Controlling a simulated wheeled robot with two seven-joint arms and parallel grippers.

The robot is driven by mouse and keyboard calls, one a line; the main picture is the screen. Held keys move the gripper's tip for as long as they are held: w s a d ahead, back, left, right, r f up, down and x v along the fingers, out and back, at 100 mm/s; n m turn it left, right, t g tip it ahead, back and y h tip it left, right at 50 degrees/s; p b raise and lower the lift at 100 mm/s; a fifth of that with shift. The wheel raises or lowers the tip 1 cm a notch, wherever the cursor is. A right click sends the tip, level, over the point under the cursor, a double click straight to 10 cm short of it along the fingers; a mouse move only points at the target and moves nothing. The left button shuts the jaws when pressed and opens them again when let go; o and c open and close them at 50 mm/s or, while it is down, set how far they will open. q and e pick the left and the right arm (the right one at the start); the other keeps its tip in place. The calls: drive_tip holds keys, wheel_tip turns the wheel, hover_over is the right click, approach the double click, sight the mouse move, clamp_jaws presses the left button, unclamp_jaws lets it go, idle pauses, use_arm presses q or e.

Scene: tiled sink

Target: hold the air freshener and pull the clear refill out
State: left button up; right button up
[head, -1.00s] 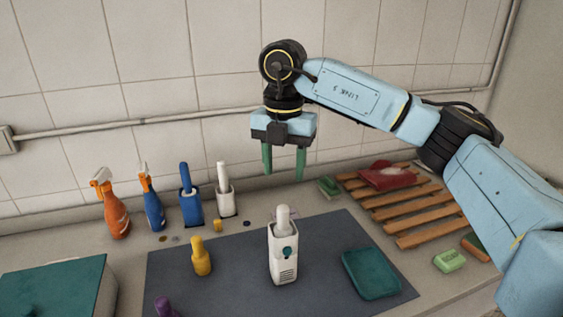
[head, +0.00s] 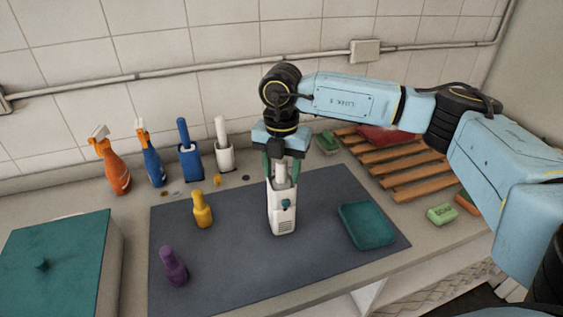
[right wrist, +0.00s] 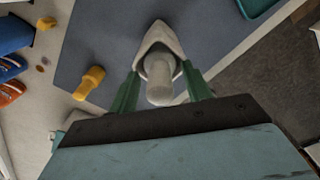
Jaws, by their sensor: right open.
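The white air freshener (head: 283,214) stands upright on the dark mat, with a teal button on its front. The pale clear refill (head: 282,174) sits in its top. My right gripper (head: 282,172) points down over the air freshener with its green fingers on either side of the refill. In the right wrist view the refill (right wrist: 160,80) lies between the two open fingers (right wrist: 160,92), with the air freshener's white housing (right wrist: 158,40) beyond it. I see small gaps beside the refill there. My left gripper is not in view.
The dark mat (head: 240,260) also holds a yellow bottle (head: 202,211), a purple bottle (head: 173,267) and a teal tray (head: 366,224). Spray bottles and brush holders stand along the wall. A wooden rack (head: 400,170) is at right, a teal-lidded box (head: 55,250) at left.

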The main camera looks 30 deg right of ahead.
drive_tip(key=c, duration=0.8)
drive_tip(key=o, duration=0.8)
drive_tip(key=shift+r, duration=0.15)
